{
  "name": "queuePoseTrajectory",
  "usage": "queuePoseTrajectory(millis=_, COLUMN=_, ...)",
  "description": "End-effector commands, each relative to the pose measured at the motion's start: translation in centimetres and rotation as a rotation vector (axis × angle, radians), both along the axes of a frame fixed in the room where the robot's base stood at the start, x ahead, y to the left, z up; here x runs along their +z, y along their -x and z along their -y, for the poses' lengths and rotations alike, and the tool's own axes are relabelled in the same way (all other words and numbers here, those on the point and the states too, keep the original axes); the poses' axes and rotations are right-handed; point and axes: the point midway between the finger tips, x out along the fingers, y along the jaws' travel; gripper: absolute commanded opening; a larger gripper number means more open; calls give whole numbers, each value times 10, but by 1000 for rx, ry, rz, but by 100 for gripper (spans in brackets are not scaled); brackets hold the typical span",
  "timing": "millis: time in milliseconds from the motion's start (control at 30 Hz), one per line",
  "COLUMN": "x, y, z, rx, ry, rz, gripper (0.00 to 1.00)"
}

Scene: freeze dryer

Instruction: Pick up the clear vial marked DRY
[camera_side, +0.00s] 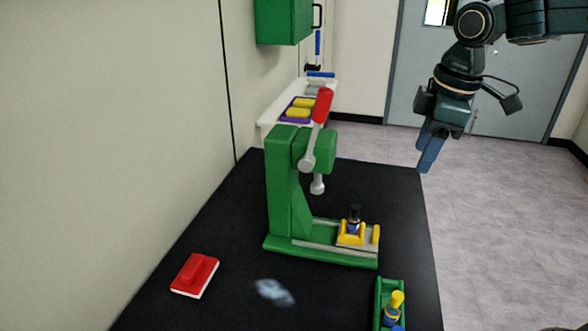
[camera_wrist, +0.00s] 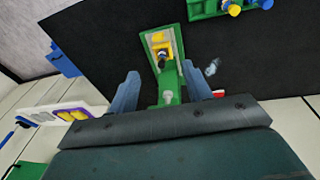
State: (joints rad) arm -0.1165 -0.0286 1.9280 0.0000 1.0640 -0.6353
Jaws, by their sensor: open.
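My gripper (camera_side: 428,158) is open and empty, high at the right edge of the black table in the side view. In the wrist view the two blue fingers of my gripper (camera_wrist: 160,70) stand apart, with the green press between them in the picture. A small dark-topped vial (camera_side: 354,217) stands upright in a yellow holder (camera_side: 351,238) on the press base; the vial also shows in the wrist view (camera_wrist: 161,62). A green rack (camera_side: 379,293) at the front right holds a yellow-capped piece (camera_side: 396,300) and a blue one. No DRY marking is legible.
The green press (camera_side: 283,185) has a raised red-handled lever (camera_side: 322,105). A red block (camera_side: 195,274) and a pale, blurry translucent patch (camera_side: 274,291) lie on the black table (camera_side: 230,240). A white shelf (camera_side: 280,117) with yellow items stands behind.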

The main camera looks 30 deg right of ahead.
Motion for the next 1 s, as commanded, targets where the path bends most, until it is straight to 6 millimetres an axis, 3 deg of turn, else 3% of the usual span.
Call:
queuePoseTrajectory(millis=300, x=-35, y=-61, z=-24, rx=249, ry=41, rz=-105, gripper=49)
queuePoseTrajectory(millis=500, x=-57, y=-86, z=-37, rx=371, ry=53, rz=-152, gripper=49)
queuePoseTrajectory(millis=700, x=-66, y=-96, z=-42, rx=423, ry=58, rz=-169, gripper=49)
queuePoseTrajectory(millis=1000, x=-71, y=-97, z=-42, rx=426, ry=58, rz=-172, gripper=49)
